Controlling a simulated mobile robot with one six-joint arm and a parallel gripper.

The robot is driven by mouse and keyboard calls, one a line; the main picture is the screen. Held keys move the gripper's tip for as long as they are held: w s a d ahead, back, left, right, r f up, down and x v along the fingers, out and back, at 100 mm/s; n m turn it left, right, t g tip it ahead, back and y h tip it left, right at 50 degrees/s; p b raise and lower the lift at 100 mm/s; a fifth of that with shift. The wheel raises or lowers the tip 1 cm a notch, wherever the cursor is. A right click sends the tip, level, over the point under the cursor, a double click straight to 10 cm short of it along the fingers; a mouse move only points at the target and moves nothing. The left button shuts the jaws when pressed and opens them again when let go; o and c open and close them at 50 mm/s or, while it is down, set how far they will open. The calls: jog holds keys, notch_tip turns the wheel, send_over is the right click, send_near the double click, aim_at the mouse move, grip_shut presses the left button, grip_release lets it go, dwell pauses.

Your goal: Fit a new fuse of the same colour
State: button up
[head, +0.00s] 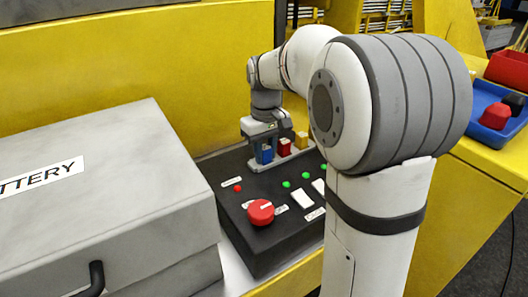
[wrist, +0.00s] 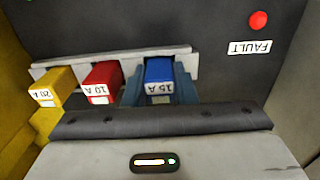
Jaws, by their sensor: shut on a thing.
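My gripper (head: 263,140) points down over the left end of the fuse strip. In the wrist view its fingers (wrist: 159,88) are closed around the sides of a blue fuse (wrist: 158,72) marked 15 A. The blue fuse also shows in the head view (head: 264,155). It stands in line with a red fuse (wrist: 101,82) marked 10 A and a yellow fuse (wrist: 53,86) marked 20 A on the pale grey strip (wrist: 142,52). Its lower end is hidden, so I cannot tell how deep it sits. A red light (wrist: 259,21) is by the FAULT label (wrist: 249,47).
The black control panel (head: 240,215) carries a large red button (head: 260,212), white switches and green lights. A grey battery box (head: 110,200) stands close on the left. At far right are a blue tray (head: 478,92) with a red and a black piece, and a red bin (head: 508,68).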

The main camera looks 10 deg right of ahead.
jog(key=shift+s+f, duration=0.2)
jog(key=shift+f, duration=0.3)
jog(key=shift+r, duration=0.15)
jog(key=shift+w+r+p, duration=0.15)
jog(key=shift+r+p, duration=0.4)
jog(key=o, duration=1)
jog(key=shift+r, duration=0.1)
jog(key=shift+o, duration=0.2)
notch_tip(320, 180, up, 8)
jog(key=shift+f, duration=0.1)
